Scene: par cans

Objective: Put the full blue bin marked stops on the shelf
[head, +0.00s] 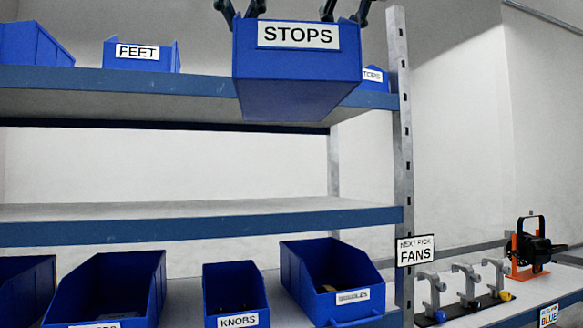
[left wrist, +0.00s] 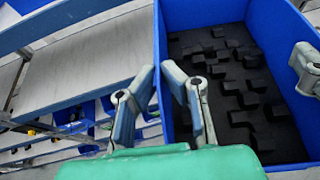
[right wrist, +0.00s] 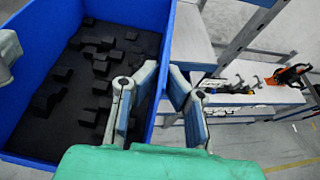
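The full blue bin marked STOPS (head: 297,80) hangs in front of the top shelf (head: 150,82), its underside visible and reaching below the shelf's front edge. Small black blocks lie in it in the left wrist view (left wrist: 235,90) and right wrist view (right wrist: 95,75). My left gripper (head: 240,8) is shut on its left wall, one finger on each side (left wrist: 160,72). My right gripper (head: 345,10) is shut on its right wall (right wrist: 165,72). Another blue bin (head: 374,78), its label ending in "TOPS", stands on the top shelf behind, mostly hidden.
A FEET bin (head: 140,57) and another blue bin (head: 30,45) stand on the top shelf at left. The middle shelf (head: 160,214) is empty. Below are a KNOBS bin (head: 236,290) and others. A metal post (head: 401,150) stands close at right, with a FANS sign (head: 416,251).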

